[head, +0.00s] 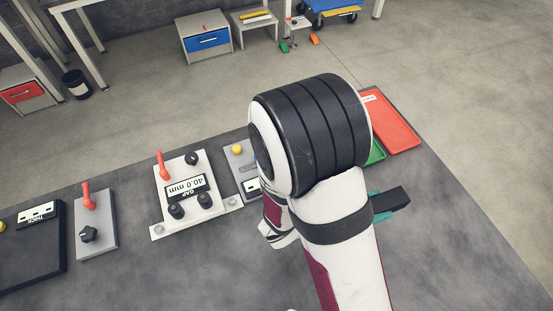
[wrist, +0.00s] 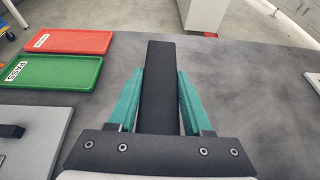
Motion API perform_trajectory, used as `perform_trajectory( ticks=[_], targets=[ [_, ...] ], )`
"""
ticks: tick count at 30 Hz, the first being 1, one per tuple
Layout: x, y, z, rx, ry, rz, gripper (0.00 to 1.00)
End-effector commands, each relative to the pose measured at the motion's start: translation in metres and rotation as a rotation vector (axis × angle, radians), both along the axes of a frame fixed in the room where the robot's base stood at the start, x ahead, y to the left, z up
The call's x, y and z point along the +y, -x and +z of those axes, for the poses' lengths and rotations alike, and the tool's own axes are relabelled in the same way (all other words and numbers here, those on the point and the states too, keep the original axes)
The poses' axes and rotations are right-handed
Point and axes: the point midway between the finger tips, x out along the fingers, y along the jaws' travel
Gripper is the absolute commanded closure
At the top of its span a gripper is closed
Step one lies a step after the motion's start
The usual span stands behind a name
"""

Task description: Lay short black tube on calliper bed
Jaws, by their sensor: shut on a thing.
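My gripper (wrist: 161,76) has teal fingers shut on a dark, straight, flat-sided piece, the short black tube (wrist: 160,62), which points away from the wrist. In the head view, the tube (head: 392,200) sticks out to the right of my arm, with a little teal of my gripper (head: 376,208) beside it. Its hollow end does not show. A grey plate with a yellow knob and a small display (head: 243,165) is partly hidden behind my arm; I cannot tell if this is the calliper bed. The wrist view shows part of a grey plate (wrist: 38,125) at left.
A green tray (wrist: 50,73) and a red tray (wrist: 70,40) lie on the dark table, left of the tube. A gap gauge reading 40.0 mm (head: 185,187), a grey switch plate (head: 97,235) and a black thickness unit (head: 40,250) stand at left. The front right table is clear.

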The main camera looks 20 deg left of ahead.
Motion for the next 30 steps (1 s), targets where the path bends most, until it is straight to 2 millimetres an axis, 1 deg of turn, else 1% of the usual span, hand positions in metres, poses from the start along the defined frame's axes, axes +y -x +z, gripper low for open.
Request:
perform_trajectory(
  ticks=[11,14,16,17,18,20,21,23,24,26,27,30],
  targets=[
    [0.000,0.000,0.000,-0.001,0.000,0.000,1.00],
    [0.003,-0.009,0.007,-0.004,-0.003,0.002,1.00],
    [0.007,-0.024,0.023,-0.008,-0.007,0.021,1.00],
    [0.008,-0.033,0.034,-0.011,-0.008,0.039,1.00],
    [0.010,-0.045,0.051,-0.014,-0.010,0.073,1.00],
    [0.010,-0.063,0.082,-0.018,-0.010,0.140,1.00],
    [0.009,-0.073,0.104,-0.019,-0.009,0.188,1.00],
    [0.005,-0.085,0.138,-0.021,-0.008,0.261,1.00],
    [0.002,-0.091,0.162,-0.022,-0.007,0.310,1.00],
    [-0.004,-0.097,0.199,-0.024,-0.005,0.378,1.00],
    [-0.008,-0.099,0.222,-0.025,-0.005,0.419,1.00],
    [-0.016,-0.099,0.267,-0.020,-0.004,0.494,1.00]
  ],
)
